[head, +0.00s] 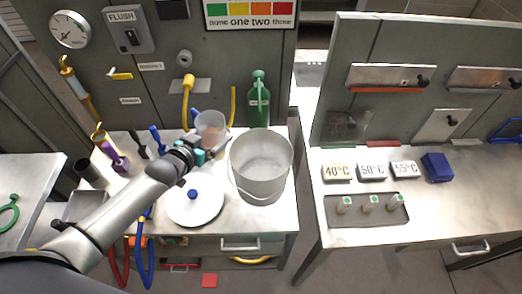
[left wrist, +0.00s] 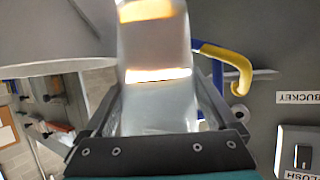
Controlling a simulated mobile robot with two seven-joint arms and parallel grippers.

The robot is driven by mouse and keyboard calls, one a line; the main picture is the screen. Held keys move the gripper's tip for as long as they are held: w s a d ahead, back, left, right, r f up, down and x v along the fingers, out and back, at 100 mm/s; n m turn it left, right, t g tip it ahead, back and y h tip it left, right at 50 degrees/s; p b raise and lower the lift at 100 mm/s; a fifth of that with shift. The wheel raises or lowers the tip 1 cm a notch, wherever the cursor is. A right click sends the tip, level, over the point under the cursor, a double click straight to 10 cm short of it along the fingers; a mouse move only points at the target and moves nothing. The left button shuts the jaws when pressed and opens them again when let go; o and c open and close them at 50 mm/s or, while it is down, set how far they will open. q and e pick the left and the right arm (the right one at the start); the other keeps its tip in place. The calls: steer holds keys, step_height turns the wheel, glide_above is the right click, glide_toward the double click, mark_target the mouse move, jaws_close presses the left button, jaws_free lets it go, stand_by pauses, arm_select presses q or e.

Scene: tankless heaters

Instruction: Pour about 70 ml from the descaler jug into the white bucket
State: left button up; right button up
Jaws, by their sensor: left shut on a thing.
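The descaler jug (head: 211,121) is a translucent cup with a pale amber content, left of the bucket's rim. My left gripper (head: 192,155) is shut on the jug. In the left wrist view the jug (left wrist: 160,105) stands between the fingers of my left gripper (left wrist: 160,118), with bright orange bands across it. From the head the jug looks near upright; its exact tilt is hard to tell. The white bucket (head: 260,175) stands on the bench, open at the top, its inside looking pale and empty. My right gripper is not in view.
A white lid (head: 195,209) with a blue knob lies in front of the jug. A green bottle (head: 259,105) stands behind the bucket. Yellow-handled pipes (head: 187,90) rise behind the jug. A second bench (head: 440,200) is at right.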

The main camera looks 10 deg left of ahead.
mark_target(223, 129)
arm_select(q)
steer(key=shift+d+r+m+y+p, duration=0.5)
steer(key=shift+r+p, duration=0.1)
steer(key=shift+p, duration=0.15)
steer(key=shift+d+r+m+y, duration=0.25)
steer(key=shift+m+y, duration=0.15)
steer(key=shift+m, duration=0.1)
steer(key=shift+d+r+m+y, duration=0.35)
steer(key=shift+m+y, duration=0.05)
steer(key=shift+m, duration=0.1)
steer(key=shift+d+r+m+y+b, duration=0.4)
steer(key=shift+d+r+m+y, duration=0.2)
steer(key=shift+d+m, duration=0.1)
steer(key=shift+d+f+m+y+b, duration=0.1)
steer(key=shift+f+m+y+b, duration=0.35)
steer(key=shift+b, duration=0.7)
steer(key=shift+w+r+m, duration=0.1)
steer(key=shift+r+m, duration=0.25)
steer(key=shift+r, duration=0.15)
steer(key=shift+r+y, duration=0.2)
steer(key=shift+y, duration=0.15)
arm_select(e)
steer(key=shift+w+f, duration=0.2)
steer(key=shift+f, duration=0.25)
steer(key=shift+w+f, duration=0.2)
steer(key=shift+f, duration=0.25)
